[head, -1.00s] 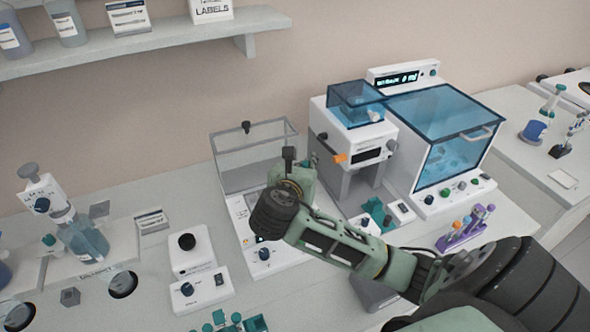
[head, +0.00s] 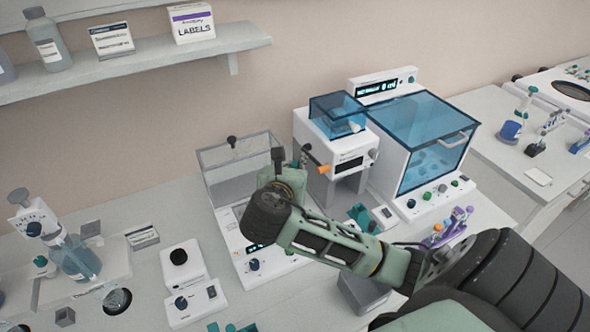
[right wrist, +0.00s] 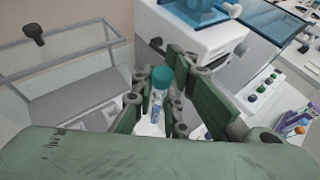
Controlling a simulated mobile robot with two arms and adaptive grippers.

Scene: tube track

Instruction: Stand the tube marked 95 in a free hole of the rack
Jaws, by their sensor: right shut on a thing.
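My right gripper (right wrist: 158,105) is shut on a tube with a teal cap (right wrist: 162,76), seen in the right wrist view. The tube is about upright between the fingers, and its marking is too small to read. In the head view my right gripper is mostly hidden behind its own wrist, in front of the clear-walled balance. A purple rack (head: 432,243) with several orange- and purple-capped tubes stands right of my forearm, partly covered by it. It also shows in the right wrist view (right wrist: 283,134). I cannot tell which of its holes are free. My left gripper is not in view.
The balance (head: 228,160) has clear walls. A white machine with a blue lid (head: 338,115) and a blue-windowed cabinet (head: 435,155) stand behind the arm. A teal holder (head: 361,216) lies near the forearm. White box devices (head: 180,262) stand at left.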

